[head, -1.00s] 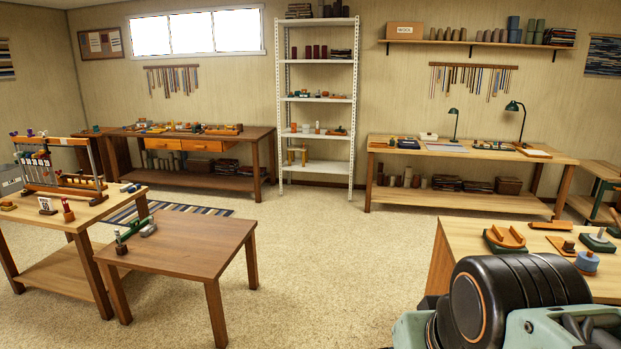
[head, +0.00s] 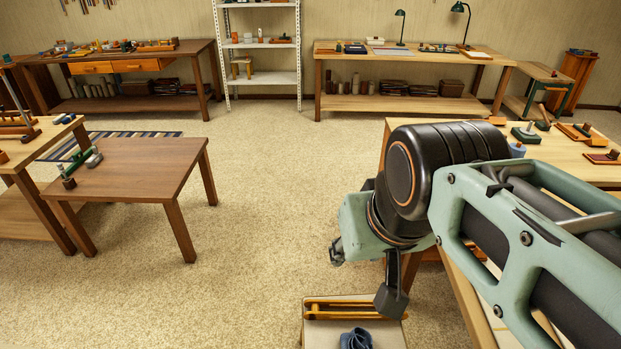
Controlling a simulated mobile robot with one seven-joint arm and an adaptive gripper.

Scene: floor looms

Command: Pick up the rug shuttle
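A long orange-brown wooden piece with two parallel bars, which looks like the rug shuttle (head: 340,316), lies on a small pale-topped stand (head: 318,335) at the bottom middle of the head view. My gripper (head: 364,274) hangs from the arm just above and behind it in the picture. Its two dark fingers are spread apart with nothing visible between them. The right finger's dark tip overlaps the shuttle's right end in the picture; I cannot tell whether they touch.
A blue cloth-like item (head: 356,340) lies on the stand in front of the shuttle. A wooden table (head: 572,155) with several tools stands close on the right, partly behind my arm. A brown table (head: 150,160) stands left. The carpet between is clear.

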